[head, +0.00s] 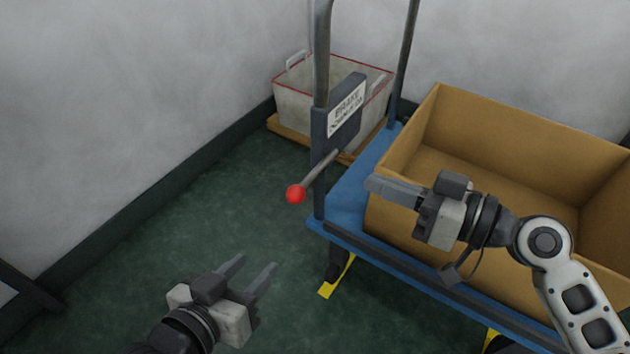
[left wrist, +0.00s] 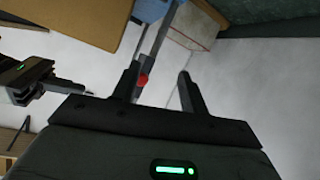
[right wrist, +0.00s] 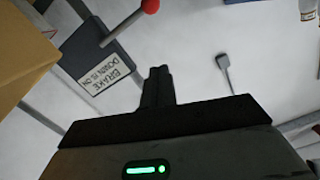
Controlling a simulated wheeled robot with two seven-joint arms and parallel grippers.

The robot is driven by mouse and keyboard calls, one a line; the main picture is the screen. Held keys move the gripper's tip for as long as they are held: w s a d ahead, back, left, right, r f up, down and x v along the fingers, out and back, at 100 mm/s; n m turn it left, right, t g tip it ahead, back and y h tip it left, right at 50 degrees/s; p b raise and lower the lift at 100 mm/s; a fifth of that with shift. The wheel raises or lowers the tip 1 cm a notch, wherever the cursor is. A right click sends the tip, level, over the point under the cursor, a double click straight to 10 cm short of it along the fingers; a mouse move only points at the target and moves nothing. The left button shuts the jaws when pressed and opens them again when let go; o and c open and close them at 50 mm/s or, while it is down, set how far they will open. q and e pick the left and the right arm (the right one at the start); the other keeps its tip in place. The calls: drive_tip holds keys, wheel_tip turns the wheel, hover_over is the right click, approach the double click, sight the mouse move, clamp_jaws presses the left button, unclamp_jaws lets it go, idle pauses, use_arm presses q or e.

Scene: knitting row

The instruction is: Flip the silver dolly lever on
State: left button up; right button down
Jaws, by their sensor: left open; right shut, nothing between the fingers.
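The dolly lever is a silver rod (head: 320,170) with a red ball (head: 296,194) at its free end. It sticks out from a dark plate (head: 322,126) on the dolly's upright; the plate's label reads "BRAKE DOWN IS ON". I cannot tell its exact tilt. The ball also shows in the left wrist view (left wrist: 142,80) and right wrist view (right wrist: 150,5). My left gripper (head: 256,264) is open and empty, apart from the ball, nearer the camera and lower in the head view. My right gripper (head: 370,184) is shut and empty, right of the lever, by the carton.
The blue dolly (head: 350,205) carries a large open carton (head: 400,225) on the right. A grey bin (head: 295,104) with a red rim stands behind the plate. Walls close off the back and left. The green floor (head: 190,230) left of the lever is clear.

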hover_over(315, 173)
drive_tip(key=s, duration=0.4)
use_arm(q)
drive_tip(key=shift+d+r+h+b, duration=0.15)
drive_tip(key=shift+r+h+b, duration=0.15)
drive_tip(key=shift+r+b, duration=0.1)
use_arm(e)
drive_tip(key=f, duration=0.3)
drive_tip(key=s+f, duration=0.1)
drive_tip(key=shift+a+f, duration=0.1)
drive_tip(key=shift+f, duration=0.3)
use_arm(q)
drive_tip(key=shift+s+f, duration=0.1)
drive_tip(key=shift+f, duration=0.1)
